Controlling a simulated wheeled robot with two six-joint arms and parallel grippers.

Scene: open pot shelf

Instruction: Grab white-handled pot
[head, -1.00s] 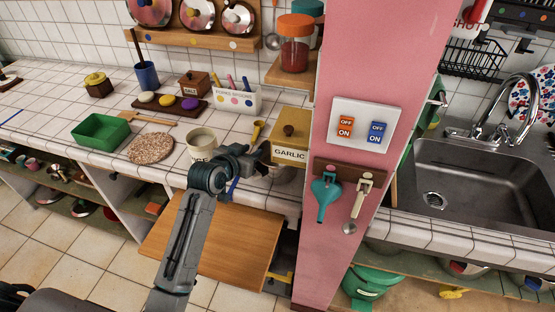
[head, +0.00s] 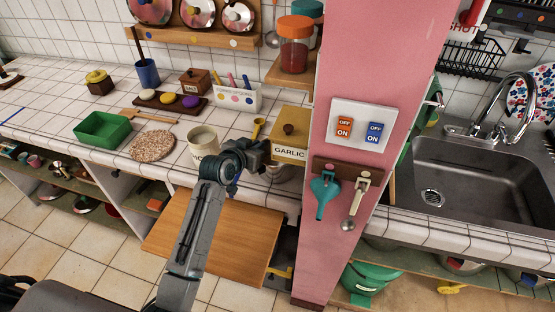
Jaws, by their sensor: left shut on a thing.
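My left gripper (head: 268,155) is at the counter's front edge, just left of the pink pillar and in front of the yellow GARLIC box. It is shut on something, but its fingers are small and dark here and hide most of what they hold. A rounded metallic thing (head: 280,172), perhaps a pot, shows just below and right of the gripper. I cannot make out a white handle. My right gripper is not in view.
The GARLIC box (head: 290,149) stands close behind the gripper, and a cream canister (head: 203,142) stands left of it. The pink pillar (head: 345,60) blocks the right side. A wooden board (head: 220,240) juts out below the counter. Pots (head: 82,207) stand on the lower left shelf.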

